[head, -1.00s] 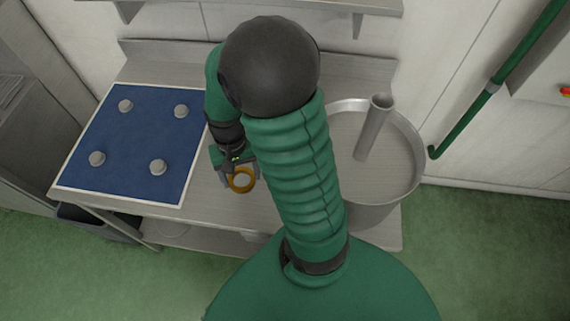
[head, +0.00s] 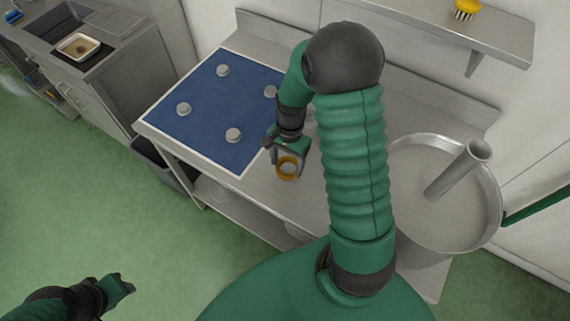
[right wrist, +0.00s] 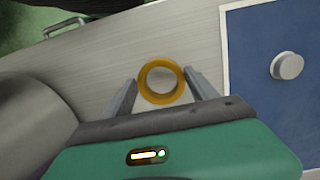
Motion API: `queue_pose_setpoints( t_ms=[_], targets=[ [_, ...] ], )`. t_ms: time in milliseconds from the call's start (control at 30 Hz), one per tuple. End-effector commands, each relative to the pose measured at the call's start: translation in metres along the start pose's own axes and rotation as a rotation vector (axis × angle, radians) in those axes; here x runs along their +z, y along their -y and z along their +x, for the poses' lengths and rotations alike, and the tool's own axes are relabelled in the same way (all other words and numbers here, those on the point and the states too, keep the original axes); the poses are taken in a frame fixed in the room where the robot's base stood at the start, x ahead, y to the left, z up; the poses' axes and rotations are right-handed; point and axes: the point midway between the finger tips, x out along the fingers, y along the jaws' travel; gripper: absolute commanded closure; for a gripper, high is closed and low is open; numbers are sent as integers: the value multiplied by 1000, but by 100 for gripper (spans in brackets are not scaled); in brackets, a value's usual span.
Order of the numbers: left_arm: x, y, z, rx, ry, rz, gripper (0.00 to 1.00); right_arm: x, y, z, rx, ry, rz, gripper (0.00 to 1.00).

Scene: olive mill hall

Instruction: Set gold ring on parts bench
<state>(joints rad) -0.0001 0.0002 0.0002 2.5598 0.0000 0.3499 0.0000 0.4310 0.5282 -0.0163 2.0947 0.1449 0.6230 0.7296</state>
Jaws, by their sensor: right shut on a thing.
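The gold ring (head: 287,168) is between the fingers of my right gripper (head: 288,163), right of the blue mat. In the right wrist view the ring (right wrist: 161,81) sits between the two fingertips of the right gripper (right wrist: 161,88), which is shut on it. The steel parts bench (head: 300,200) lies under the ring; I cannot tell whether the ring touches it. My left gripper (head: 122,288) is low at the left, over the green floor, away from the bench; its fingers are too unclear to judge.
A blue mat (head: 212,115) with several grey knobs (head: 233,135) covers the bench's left part. A wall shelf (head: 430,25) holds a yellow brush (head: 466,9). A sink counter (head: 110,70) is at the far left.

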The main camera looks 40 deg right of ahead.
Motion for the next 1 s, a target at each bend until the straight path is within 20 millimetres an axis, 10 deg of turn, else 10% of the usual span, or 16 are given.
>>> queue_pose_setpoints(
  t_ms=[500, 533, 700, 1000],
  targets=[
    [-1, 0, -6, 0, 0, 0, 64, -6, 12, 36, 0, 0, -1, 96],
    [-1, 0, -5, 0, 0, 0, 64, -6, 11, 36, 0, 0, -1, 30],
    [-1, 0, -5, 0, 0, 0, 64, -6, 11, 36, 0, 0, -1, 11],
    [-1, 0, -5, 0, 0, 0, 64, -6, 11, 34, 0, 0, -1, 11]
  ],
)
